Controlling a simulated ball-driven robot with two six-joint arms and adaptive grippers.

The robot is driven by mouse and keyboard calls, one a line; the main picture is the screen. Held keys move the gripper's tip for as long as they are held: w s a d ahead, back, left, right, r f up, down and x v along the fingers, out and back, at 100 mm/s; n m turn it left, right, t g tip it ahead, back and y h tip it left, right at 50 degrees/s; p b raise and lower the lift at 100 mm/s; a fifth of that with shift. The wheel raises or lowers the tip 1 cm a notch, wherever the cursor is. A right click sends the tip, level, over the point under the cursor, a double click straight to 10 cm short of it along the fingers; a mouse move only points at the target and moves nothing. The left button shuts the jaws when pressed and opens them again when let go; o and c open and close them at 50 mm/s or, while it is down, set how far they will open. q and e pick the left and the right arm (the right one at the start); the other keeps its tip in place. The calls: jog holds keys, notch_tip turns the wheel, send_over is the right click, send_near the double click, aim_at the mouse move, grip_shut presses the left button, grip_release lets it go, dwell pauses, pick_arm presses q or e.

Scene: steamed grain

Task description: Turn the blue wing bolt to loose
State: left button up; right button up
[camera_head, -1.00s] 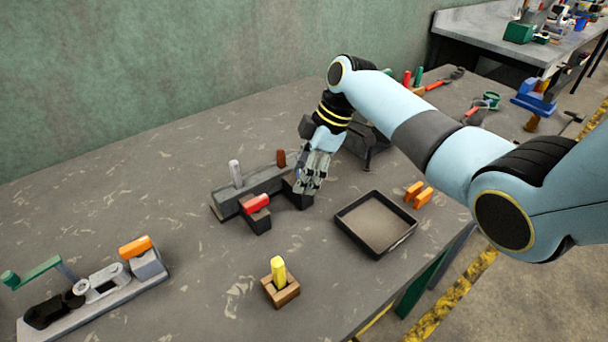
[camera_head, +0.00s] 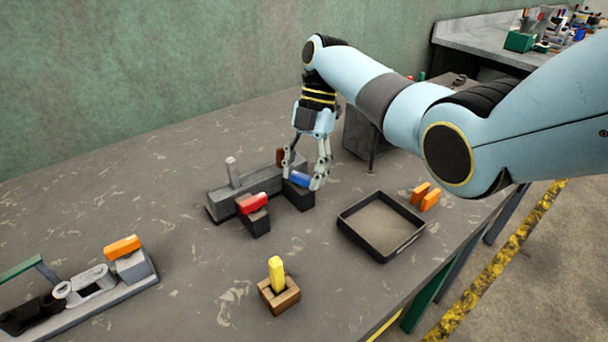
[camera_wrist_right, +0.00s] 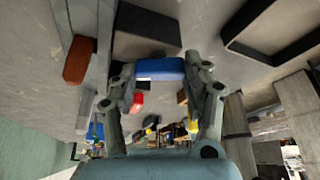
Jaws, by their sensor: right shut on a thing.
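The blue wing bolt (camera_head: 299,179) sits on a dark block at the right end of a grey fixture (camera_head: 262,182). My right gripper (camera_head: 302,182) comes down over it from above, with one finger at each end of the blue wing. In the right wrist view the blue wing (camera_wrist_right: 160,69) spans between the two fingertips (camera_wrist_right: 158,76), and the gripper is shut on it. The bolt's lower part is hidden. My left gripper is not in view.
A red wing piece (camera_head: 253,203) sits on a neighbouring block. A brown-red peg and a grey peg (camera_head: 233,170) stand on the fixture. A black tray (camera_head: 352,238) lies to the right, with orange pieces (camera_head: 429,199) beside it. A yellow peg (camera_head: 276,272) stands in front.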

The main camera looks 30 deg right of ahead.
jog(key=shift+w+n, duration=0.1)
jog(key=shift+n, duration=0.4)
jog(key=shift+h, duration=0.3)
jog(key=o, duration=1.2)
jog(key=shift+c, duration=0.2)
jog(key=v, duration=0.7)
jog(key=shift+w+r, duration=0.2)
jog(key=shift+d, duration=0.1)
